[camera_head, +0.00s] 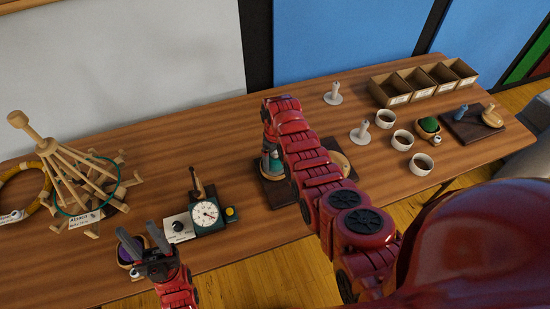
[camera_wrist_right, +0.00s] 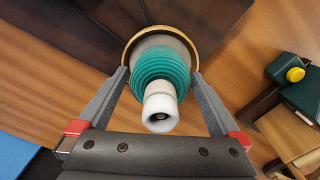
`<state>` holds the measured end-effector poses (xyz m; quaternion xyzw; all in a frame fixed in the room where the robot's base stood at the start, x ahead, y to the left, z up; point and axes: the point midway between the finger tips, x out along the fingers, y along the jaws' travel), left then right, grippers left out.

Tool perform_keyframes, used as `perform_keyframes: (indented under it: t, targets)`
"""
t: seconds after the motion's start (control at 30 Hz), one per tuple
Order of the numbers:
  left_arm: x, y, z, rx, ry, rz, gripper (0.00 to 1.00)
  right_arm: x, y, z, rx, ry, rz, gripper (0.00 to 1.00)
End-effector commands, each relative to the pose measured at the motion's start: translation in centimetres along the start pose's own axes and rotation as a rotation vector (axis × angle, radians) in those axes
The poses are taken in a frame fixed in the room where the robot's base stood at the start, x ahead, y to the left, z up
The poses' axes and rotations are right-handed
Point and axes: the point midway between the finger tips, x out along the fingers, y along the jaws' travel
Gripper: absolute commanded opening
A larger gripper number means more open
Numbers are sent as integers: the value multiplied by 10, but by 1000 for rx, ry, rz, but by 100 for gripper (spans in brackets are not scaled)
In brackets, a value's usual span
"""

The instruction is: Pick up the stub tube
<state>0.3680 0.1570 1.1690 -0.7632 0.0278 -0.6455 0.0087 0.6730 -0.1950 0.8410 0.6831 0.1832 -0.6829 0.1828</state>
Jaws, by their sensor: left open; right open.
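A pale tube wound with teal thread (camera_wrist_right: 163,72), with a white hollow end, stands between the fingers of my right gripper (camera_wrist_right: 162,100) in the right wrist view. A tan round rim shows around its far end. The fingers are open, one on each side, and I cannot tell whether they touch it. In the head view the right gripper (camera_head: 271,165) points down at the tube above a dark board, and the arm partly hides it. My left gripper (camera_head: 143,240) is open and empty near the table's front edge, by a small purple-filled bowl (camera_head: 124,255).
A green device with a dial (camera_head: 205,212) stands between the grippers. A wooden yarn winder (camera_head: 75,180) is at the left. White pegs (camera_head: 361,132), cups (camera_head: 403,139), a divided wooden box (camera_head: 400,92) and a second dark board (camera_head: 470,126) are at the right.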

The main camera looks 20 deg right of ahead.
Motion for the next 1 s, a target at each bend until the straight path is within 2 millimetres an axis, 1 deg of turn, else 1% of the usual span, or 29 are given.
perform_keyframes:
  t: [0.2, 0.43, 0.47, 0.5, 0.57, 0.6, 0.67, 0.7, 0.83, 0.87, 1.0]
  targets:
    - [2, 0, 0, 0, 0, 0, 50, 10, -1, 1, 0, -2, -1, 100]
    - [2, 0, 0, 0, 0, 0, 50, 11, -1, 1, 0, 0, 0, 100]
    - [2, 0, 0, 0, 0, 0, 50, 11, -1, 1, 0, 0, 0, 98]
    - [2, 0, 0, 0, 0, 0, 50, 11, -1, 1, 0, 0, 0, 91]
    - [2, 0, 0, 0, 0, 0, 50, 10, -1, 1, 0, 0, 0, 80]
    - [2, 0, 0, 0, 0, 0, 50, 10, -1, 1, 0, 0, 0, 73]
    - [2, 0, 0, 0, 0, 0, 50, 10, -1, 1, 0, 0, 0, 62]
    - [2, 0, 0, 0, 0, 0, 50, 10, -1, 1, 0, 0, 0, 55]
    - [2, 0, 0, 0, 0, 0, 50, 10, 0, 1, 0, 0, 0, 32]
    - [2, 0, 0, 0, 0, 0, 50, 10, 0, 1, 0, 0, 0, 29]
    - [2, 0, 0, 0, 0, 0, 50, 10, 0, 0, 0, 0, 0, 29]
